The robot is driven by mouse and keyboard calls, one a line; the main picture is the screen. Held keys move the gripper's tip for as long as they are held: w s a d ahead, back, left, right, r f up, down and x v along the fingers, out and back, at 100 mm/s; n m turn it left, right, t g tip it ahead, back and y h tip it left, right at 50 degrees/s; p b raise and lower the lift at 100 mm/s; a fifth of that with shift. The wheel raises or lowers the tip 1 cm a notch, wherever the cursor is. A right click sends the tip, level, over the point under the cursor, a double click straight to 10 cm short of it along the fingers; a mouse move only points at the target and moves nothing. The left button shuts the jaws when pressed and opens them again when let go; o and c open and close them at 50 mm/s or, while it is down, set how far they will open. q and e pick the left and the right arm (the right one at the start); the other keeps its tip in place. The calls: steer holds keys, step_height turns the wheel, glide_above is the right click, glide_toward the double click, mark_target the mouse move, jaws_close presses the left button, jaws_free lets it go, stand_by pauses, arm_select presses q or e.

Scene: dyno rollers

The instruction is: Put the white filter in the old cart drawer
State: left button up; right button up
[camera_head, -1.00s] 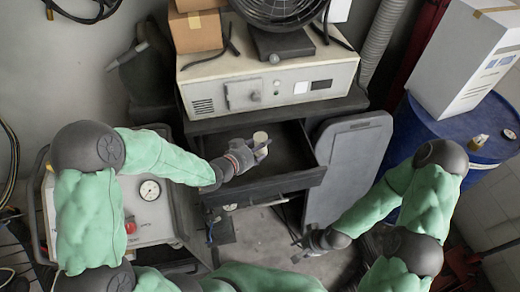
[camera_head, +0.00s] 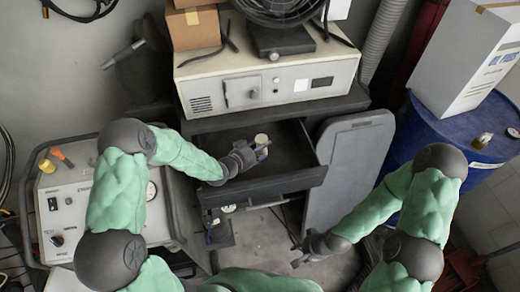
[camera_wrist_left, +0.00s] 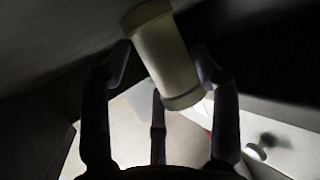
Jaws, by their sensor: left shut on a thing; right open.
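The white filter (camera_head: 262,139) is a small pale cylinder, seen over the open drawer (camera_head: 268,183) of the old cart. My left gripper (camera_head: 257,150) is shut on it. In the left wrist view, the filter (camera_wrist_left: 165,55) is tilted between the dark fingers. I cannot tell whether it touches the drawer floor. The drawer is dark and pulled out; its visible inside looks otherwise empty. My right gripper (camera_head: 299,252) is open and empty, low in the head view, right of the drawer and in front of it.
A pale machine (camera_head: 270,90) with a black fan (camera_head: 277,8) stands on the cart. A grey panel (camera_head: 348,170) leans right of the drawer. A blue drum (camera_head: 440,140) carries a white box (camera_head: 468,60). A control console (camera_head: 70,205) is at left.

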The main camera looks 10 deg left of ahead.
arm_select(q)
steer(key=shift+r, duration=0.15)
steer(key=o, duration=1.2)
steer(key=shift+c, duration=0.2)
steer(key=p+v, duration=0.1)
steer(key=v, duration=0.6)
steer(key=shift+s+a+p, duration=0.1)
steer(key=shift+s+p, duration=0.1)
steer(key=shift+p, duration=0.15)
